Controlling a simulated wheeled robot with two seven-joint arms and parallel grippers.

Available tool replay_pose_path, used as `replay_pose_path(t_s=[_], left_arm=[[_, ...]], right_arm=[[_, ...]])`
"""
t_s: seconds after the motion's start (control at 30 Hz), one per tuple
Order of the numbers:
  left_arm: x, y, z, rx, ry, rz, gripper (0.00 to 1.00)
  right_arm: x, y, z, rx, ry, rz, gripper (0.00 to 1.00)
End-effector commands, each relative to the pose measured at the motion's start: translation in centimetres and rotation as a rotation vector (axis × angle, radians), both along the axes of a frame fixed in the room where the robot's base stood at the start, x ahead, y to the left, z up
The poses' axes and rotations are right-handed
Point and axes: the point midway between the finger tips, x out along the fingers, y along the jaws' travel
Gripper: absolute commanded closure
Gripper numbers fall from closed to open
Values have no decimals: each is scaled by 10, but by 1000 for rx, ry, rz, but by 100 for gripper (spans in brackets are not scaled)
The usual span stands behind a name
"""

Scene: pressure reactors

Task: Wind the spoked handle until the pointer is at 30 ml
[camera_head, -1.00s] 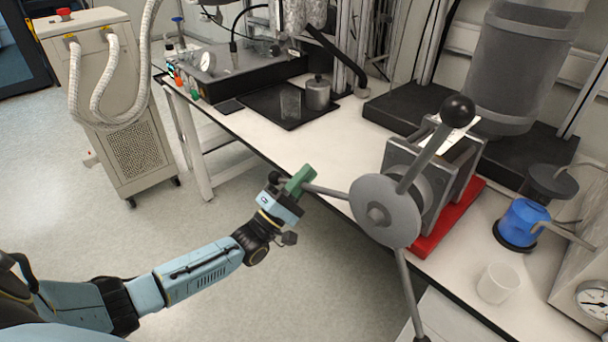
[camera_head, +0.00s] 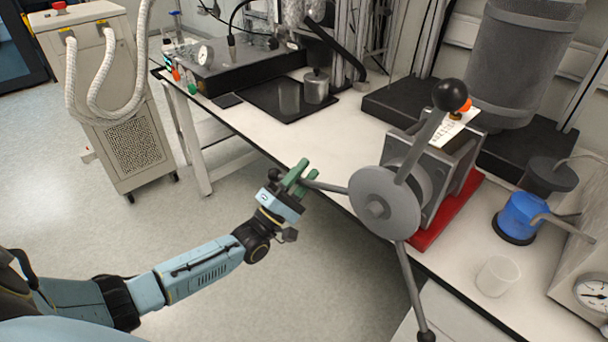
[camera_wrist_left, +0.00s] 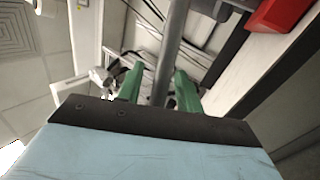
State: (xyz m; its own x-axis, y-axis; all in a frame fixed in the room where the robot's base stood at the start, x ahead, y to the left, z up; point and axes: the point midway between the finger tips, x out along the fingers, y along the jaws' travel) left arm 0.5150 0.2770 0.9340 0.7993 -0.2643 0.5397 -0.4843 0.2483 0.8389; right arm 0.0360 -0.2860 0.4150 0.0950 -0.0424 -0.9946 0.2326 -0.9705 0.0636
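The spoked handle (camera_head: 385,203) is a grey hub on the front of the metal press, with three spokes showing. One spoke with a black ball points up, one points down, and one points left to my left gripper. My left gripper (camera_head: 296,178) has green fingers, parted, one on each side of the left spoke. In the left wrist view the grey spoke (camera_wrist_left: 172,50) runs between the open fingers (camera_wrist_left: 160,90). A white scale card (camera_head: 452,130) lies on top of the press, with an orange pointer (camera_head: 462,107) near its far end. Its marks are too small to read. My right gripper is out of view.
The press stands on a red base (camera_head: 448,215) at the bench's front edge. A blue-topped vessel (camera_head: 522,216), a clear beaker (camera_head: 497,276) and a gauge box stand to its right. Floor space left of the handle is free.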

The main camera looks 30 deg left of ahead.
Motion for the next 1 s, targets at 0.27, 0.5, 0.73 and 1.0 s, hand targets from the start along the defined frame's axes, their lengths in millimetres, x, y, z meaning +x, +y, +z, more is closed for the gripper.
replay_pose_path(t_s=[0.27,0.5,0.73,1.0], left_arm=[[-19,7,-14,1,2,1,64],[-64,21,-45,1,5,0,64],[-96,32,-66,1,3,0,64],[-107,35,-72,0,0,0,64]], right_arm=[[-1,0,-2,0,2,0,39],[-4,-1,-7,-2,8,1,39],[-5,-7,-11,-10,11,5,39],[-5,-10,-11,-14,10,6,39]])
